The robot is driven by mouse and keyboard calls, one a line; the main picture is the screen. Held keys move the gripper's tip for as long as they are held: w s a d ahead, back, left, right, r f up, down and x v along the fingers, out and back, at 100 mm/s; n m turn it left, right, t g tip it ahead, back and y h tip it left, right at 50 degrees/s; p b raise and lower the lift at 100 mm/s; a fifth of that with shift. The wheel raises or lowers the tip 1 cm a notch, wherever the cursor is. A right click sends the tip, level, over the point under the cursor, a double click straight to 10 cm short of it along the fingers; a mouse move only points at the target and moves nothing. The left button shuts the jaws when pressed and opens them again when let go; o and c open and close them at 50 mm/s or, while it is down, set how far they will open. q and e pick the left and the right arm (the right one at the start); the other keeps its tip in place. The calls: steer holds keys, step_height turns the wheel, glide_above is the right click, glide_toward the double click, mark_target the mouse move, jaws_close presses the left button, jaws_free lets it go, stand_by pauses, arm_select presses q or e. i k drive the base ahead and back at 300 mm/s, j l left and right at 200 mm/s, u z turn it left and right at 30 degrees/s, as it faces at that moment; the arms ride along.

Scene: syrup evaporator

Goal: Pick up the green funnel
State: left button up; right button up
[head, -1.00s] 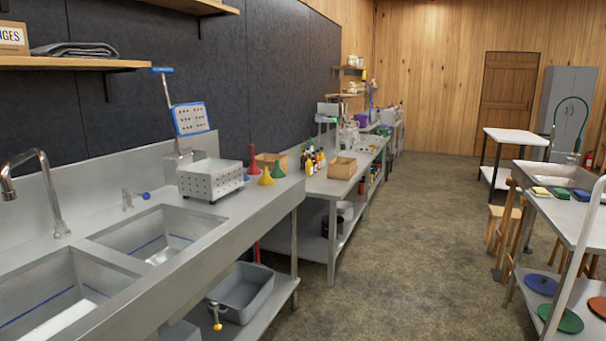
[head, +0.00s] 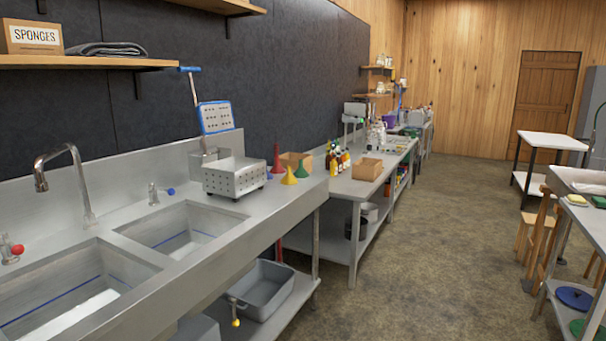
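The green funnel (head: 301,169) stands wide end down on the steel sink counter (head: 262,203), near its far right end. It is small and distant in the head view. A yellow funnel (head: 288,177) stands just left and in front of it, a red funnel (head: 277,158) stands behind to the left, and a blue one (head: 268,173) is partly hidden beside the metal box. Neither of my grippers shows in the head view.
A perforated metal box (head: 236,178) sits left of the funnels, and a wooden box (head: 294,159) is behind them. Two sink basins (head: 75,285) are in the near counter. A grey tub (head: 262,287) is on the lower shelf. The floor (head: 420,260) in the middle is clear.

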mark_target(300, 172)
steer(key=i+l+z, duration=0.25)
steer(key=i, duration=0.15)
steer(key=i+z, duration=0.25)
steer(key=i, duration=0.15)
steer(key=i+z, duration=0.15)
steer(key=i, duration=1.05)
steer(key=i+l+u, duration=0.1)
steer(key=i+u, duration=0.15)
steer(key=i, duration=0.3)
steer(key=i+l+u, duration=0.15)
steer(key=i+u, duration=0.15)
steer(key=i, duration=0.2)
steer(key=i+l+u, duration=0.2)
steer(key=i+u, duration=0.15)
steer(key=i+l+u, duration=0.35)
